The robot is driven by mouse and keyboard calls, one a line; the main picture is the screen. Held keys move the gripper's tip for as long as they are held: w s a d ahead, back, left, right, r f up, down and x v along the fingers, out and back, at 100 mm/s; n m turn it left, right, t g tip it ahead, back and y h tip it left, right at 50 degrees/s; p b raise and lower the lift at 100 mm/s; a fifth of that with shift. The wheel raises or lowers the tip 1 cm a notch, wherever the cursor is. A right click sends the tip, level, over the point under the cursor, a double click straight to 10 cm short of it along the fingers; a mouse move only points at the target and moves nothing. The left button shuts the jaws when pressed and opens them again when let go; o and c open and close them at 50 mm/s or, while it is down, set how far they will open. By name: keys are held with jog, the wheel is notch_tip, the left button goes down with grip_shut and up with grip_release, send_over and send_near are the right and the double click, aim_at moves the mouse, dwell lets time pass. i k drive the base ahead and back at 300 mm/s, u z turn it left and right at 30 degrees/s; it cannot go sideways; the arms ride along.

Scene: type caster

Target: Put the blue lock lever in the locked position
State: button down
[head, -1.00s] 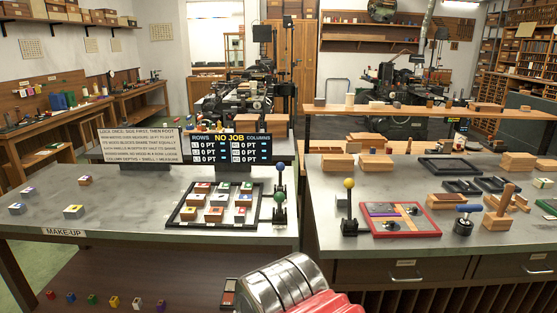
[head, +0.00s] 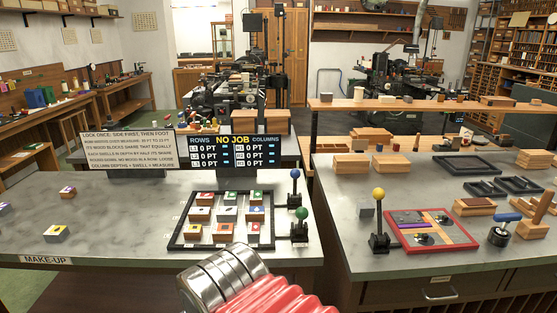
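The blue lock lever (head: 295,187) stands at the right edge of the left bench, by the back right corner of the black-framed tray. Its blue ball is on top of a black upright stem on a black base. A lever with a green ball (head: 302,215) stands just in front of it. I cannot tell from the pose which position the blue lever is in. Part of my arm, silver rings and red bellows, shows at the bottom middle, in front of the tray. My gripper's fingers are not visible.
The tray (head: 176,245) holds several small blocks. A sign (head: 128,149) and a score board reading NO JOB (head: 237,152) stand behind it. A gap separates the benches. On the right bench, a yellow-balled lever (head: 379,220) stands beside a red-framed tray (head: 474,244).

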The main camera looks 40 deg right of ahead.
aim_at(295, 173)
jog(key=z, duration=0.25)
jog(key=i, duration=1.15)
jog(key=z, duration=0.6)
